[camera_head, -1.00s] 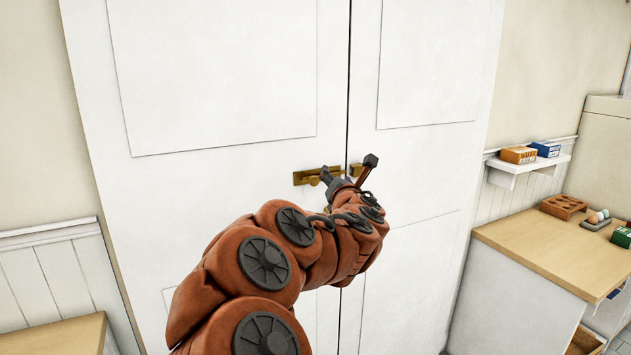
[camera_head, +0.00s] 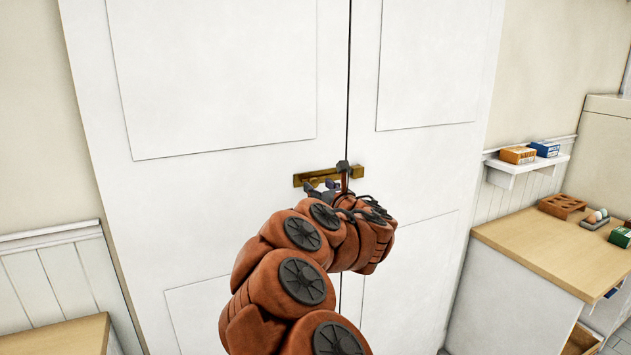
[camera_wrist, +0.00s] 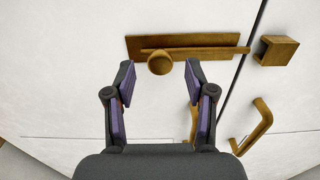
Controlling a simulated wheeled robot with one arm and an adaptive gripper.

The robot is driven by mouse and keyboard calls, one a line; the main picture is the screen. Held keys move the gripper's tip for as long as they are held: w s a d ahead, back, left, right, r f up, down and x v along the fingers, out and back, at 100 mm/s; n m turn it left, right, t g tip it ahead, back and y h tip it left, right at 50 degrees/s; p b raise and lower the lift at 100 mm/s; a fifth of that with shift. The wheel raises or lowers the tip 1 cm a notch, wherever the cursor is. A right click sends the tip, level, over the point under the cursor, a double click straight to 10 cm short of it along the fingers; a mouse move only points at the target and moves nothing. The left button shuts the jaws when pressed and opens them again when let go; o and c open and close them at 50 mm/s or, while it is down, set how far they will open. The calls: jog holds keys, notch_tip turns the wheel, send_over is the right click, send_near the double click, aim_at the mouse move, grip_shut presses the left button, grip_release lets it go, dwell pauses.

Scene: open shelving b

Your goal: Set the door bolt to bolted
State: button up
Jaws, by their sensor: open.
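The brass door bolt (camera_head: 314,178) is mounted on the left leaf of a white double door; its plate also shows in the wrist view (camera_wrist: 215,41). A round knob (camera_wrist: 160,63) sits at the left part of its rod. The rod's right end reaches about the door gap, apart from the square brass keeper (camera_wrist: 276,50) on the right leaf. My gripper (camera_wrist: 159,76) is open and empty. Its fingertips are on either side of the knob in the wrist view; contact cannot be told. In the head view my gripper (camera_head: 328,179) partly covers the bolt area.
A brass pull handle (camera_wrist: 252,128) is on the right leaf below the keeper, and another (camera_wrist: 193,122) is partly hidden behind my right finger. A wall shelf (camera_head: 527,165) with boxes and a wooden-topped counter (camera_head: 530,252) stand right of the door.

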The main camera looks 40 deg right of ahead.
jog(key=shift+p+x, duration=0.35)
jog(key=shift+x, duration=1.05)
grip_shut()
